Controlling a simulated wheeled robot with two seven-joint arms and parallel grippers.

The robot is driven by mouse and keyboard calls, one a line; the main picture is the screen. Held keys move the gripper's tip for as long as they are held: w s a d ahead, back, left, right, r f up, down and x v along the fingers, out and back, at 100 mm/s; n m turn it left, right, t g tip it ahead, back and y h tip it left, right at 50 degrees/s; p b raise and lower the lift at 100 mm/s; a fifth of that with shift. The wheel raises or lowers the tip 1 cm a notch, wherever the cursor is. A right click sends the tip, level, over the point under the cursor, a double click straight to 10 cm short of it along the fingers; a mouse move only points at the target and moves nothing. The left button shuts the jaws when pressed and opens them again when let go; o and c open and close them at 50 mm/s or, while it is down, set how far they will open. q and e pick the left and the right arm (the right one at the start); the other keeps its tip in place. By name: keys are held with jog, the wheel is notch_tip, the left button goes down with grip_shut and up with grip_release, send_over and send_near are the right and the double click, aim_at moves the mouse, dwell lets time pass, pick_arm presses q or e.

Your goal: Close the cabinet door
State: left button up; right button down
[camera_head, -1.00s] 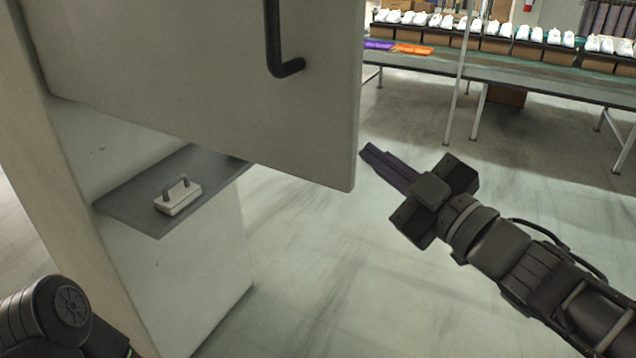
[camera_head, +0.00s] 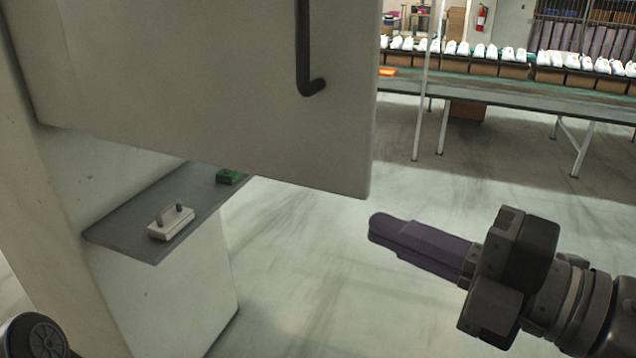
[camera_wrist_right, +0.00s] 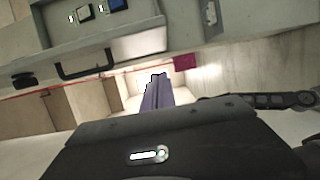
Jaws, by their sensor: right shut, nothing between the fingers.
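The cabinet door (camera_head: 200,90) is a pale grey panel standing open across the upper left of the head view. It has a dark vertical handle (camera_head: 304,50). The cabinet body (camera_head: 185,300) stands behind and below it. My right gripper (camera_head: 378,230) is shut and empty, to the right of and below the door's lower right corner, with a gap showing between them in the picture. Its closed fingers also show in the right wrist view (camera_wrist_right: 156,90). My left gripper is outside the head view; only part of my left arm shows at the lower left corner.
A grey shelf (camera_head: 125,235) juts out below the door, bearing a white block with a handle (camera_head: 171,222) and a green block (camera_head: 230,176). A long conveyor table (camera_head: 480,92) with white shoes stands at the back right. Floor between is clear.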

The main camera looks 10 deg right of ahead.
aim_at(329, 182)
jog(key=shift+w+a, duration=0.1)
jog(key=shift+w, duration=0.05)
jog(key=w+a, duration=0.1)
jog(key=w, duration=0.2)
jog(key=w+a, duration=0.2)
jog(key=w, duration=0.1)
jog(key=w+a, duration=0.1)
jog(key=w, duration=0.3)
jog(key=shift+a, duration=0.3)
jog(key=shift+w+d, duration=0.3)
jog(key=shift+w, duration=0.05)
